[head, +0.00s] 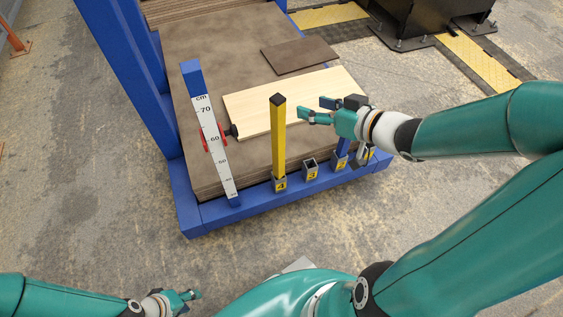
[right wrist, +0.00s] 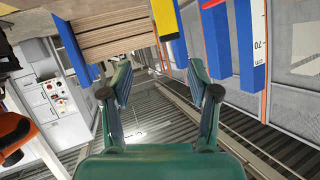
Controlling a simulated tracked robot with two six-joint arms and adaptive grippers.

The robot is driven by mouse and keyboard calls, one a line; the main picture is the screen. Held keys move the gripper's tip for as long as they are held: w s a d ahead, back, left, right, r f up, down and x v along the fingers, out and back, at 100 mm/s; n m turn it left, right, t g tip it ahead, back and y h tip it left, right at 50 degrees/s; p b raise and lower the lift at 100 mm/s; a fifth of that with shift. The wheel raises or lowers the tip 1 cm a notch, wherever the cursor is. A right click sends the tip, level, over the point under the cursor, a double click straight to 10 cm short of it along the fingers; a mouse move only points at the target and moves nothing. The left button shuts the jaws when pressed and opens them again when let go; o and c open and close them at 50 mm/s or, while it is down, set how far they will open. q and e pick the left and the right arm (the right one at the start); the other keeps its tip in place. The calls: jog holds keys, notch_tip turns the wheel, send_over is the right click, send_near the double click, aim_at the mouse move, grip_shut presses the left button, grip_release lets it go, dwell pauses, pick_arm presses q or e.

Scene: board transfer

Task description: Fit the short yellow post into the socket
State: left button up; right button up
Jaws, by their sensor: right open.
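A yellow post (head: 278,140) with a black top stands upright at the socket marked 4 (head: 279,185) on the front edge of the blue frame. Its lower end appears to be inside that socket. The yellow post also shows at the top of the right wrist view (right wrist: 170,18). The socket marked 3 (head: 310,169) looks empty. My right gripper (head: 313,109) is open and empty, just right of the post's upper part and apart from it. Its two fingers (right wrist: 160,93) show with nothing between them. My left gripper (head: 194,294) is low at the bottom left, away from the posts; its opening is unclear.
A tall blue post with a white centimetre scale (head: 216,145) stands left of the yellow post. A pale board (head: 255,106) and a brown panel (head: 299,55) lie on the stack of brown boards (head: 200,55). A short blue post (head: 341,150) is partly hidden below my right wrist.

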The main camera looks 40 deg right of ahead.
jog(key=n+b, duration=0.2)
jog(key=b, duration=0.3)
send_near(282, 114)
jog(key=x, duration=0.2)
jog(key=p+x, duration=0.1)
jog(key=x, duration=0.2)
jog(key=shift+w+d, duration=0.2)
jog(key=shift+w, duration=0.15)
jog(key=shift+w+f, duration=0.15)
jog(key=shift+w, duration=0.25)
jog(key=b+x, duration=0.1)
jog(key=x, duration=0.1)
jog(key=b+x, duration=0.1)
jog(key=x, duration=0.1)
jog(key=shift+a+f+b, duration=0.1)
jog(key=shift+a+b, duration=0.2)
jog(key=shift+a, duration=0.1)
jog(key=shift+w, duration=0.4)
pick_arm(q)
notch_tip(282, 114, down, 10)
jog(key=shift+r, duration=0.25)
pick_arm(e)
grip_shut()
